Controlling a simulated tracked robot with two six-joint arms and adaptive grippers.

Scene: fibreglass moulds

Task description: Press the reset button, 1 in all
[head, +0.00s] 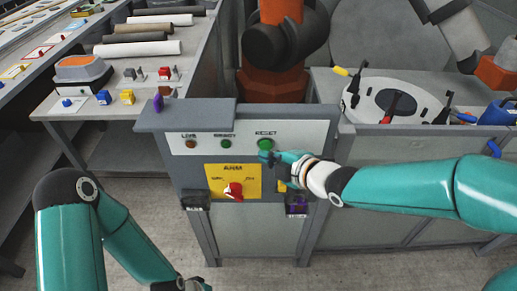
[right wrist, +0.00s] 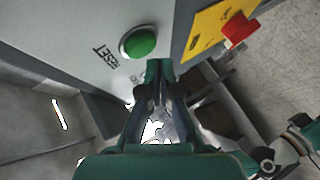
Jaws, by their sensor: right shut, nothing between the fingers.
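The reset button is a green round button (head: 265,144) at the right end of the light panel on the grey cabinet. In the right wrist view the shut fingertips (right wrist: 158,66) lie just beside the button with a small gap in the picture; the button is uncovered. My left arm reaches down at the left, with its gripper fingers out of frame.
A yellow plate (head: 216,185) with a red knob (head: 233,190) sits below the button. A workbench with rolls stands left, a white mould right.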

